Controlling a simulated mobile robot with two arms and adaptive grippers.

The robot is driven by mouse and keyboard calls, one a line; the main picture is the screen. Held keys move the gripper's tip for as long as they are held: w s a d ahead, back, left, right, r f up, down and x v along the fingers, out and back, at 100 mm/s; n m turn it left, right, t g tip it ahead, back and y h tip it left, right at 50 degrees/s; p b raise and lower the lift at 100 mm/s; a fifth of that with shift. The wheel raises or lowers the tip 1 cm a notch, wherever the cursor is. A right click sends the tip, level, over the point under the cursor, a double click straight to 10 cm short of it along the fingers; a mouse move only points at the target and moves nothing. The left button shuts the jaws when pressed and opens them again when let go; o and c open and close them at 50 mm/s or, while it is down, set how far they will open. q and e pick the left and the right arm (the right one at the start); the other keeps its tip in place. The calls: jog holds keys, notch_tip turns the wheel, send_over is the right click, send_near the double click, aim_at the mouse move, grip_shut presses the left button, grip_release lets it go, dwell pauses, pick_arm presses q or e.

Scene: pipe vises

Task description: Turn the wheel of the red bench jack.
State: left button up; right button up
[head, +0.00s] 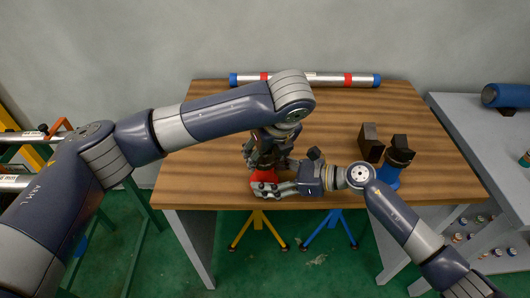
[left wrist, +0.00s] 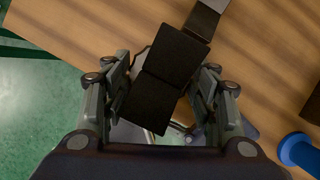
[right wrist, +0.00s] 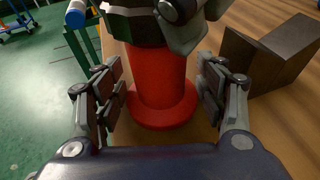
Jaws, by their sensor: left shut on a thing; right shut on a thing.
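The red bench jack (head: 264,176) stands near the table's front edge, its red column (right wrist: 158,80) and round foot upright in the right wrist view. My right gripper (head: 268,188) has its fingers on both sides of the column, low down, and is shut on it. My left gripper (head: 266,155) reaches down over the jack's top and is shut on its wheel. In the left wrist view the jack's black top blocks (left wrist: 163,75) show between the fingers, and only a thin part of the wheel's rim shows; the fingers and blocks hide the rest.
A blue jack (head: 388,177) with a dark top stands to the right. A dark block (head: 371,142) is behind it. A long pipe (head: 310,80) with red bands and blue ends lies at the back edge. The table's left part is clear.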

dwell(0.4)
pick_arm(q)
jog(key=o, duration=1.1)
jog(key=shift+c, duration=0.2)
jog(key=v, duration=1.2)
jog(key=shift+d, duration=0.1)
